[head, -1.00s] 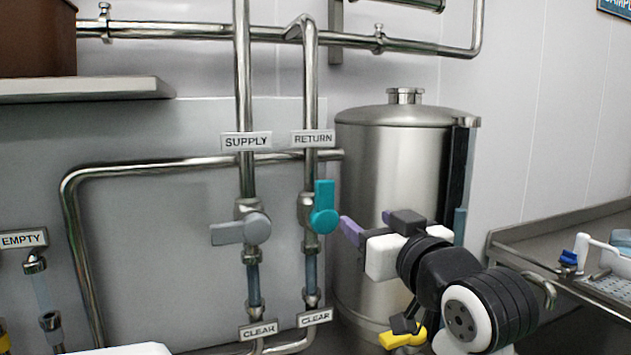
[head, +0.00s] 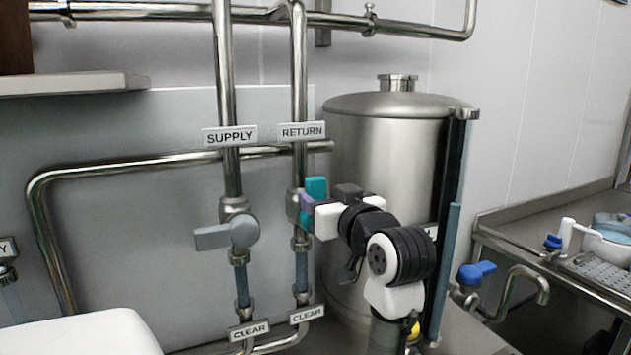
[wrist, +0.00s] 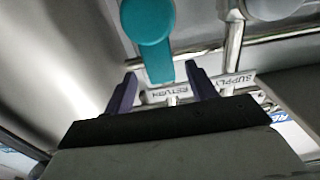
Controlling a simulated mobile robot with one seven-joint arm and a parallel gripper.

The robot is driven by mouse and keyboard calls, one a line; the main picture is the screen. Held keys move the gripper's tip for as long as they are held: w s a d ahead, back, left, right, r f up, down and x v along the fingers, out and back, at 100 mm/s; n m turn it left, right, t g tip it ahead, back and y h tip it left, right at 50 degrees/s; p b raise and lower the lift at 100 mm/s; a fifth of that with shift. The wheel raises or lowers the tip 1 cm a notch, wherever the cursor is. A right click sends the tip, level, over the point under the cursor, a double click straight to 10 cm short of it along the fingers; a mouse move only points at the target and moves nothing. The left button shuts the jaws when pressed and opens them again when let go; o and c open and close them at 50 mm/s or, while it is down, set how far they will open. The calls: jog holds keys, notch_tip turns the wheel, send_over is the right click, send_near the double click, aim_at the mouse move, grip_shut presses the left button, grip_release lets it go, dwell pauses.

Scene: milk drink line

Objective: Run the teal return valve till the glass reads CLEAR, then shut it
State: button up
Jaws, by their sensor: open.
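The teal return valve handle (head: 316,187) points up, in line with its pipe, under the RETURN sign (head: 302,131). It also shows in the wrist view (wrist: 148,35), its free end reaching toward the gap between my purple fingers. My gripper (wrist: 160,73) is open at the handle; I cannot tell if a finger touches it. In the head view my gripper (head: 305,207) hides the valve's lower handle and hub. The return sight glass (head: 301,270) looks blue-grey, with a CLEAR sign (head: 307,315) below it.
The grey supply valve handle (head: 228,234) points left, close beside the return line. A steel tank (head: 385,140) stands behind my arm. A blue-handled tap (head: 477,272) and a steel counter (head: 560,275) are at the right.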

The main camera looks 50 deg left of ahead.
aim_at(318, 192)
jog(key=shift+p+x, duration=0.6)
jog(key=shift+x, duration=1.65)
jog(key=shift+c, duration=0.2)
grip_shut()
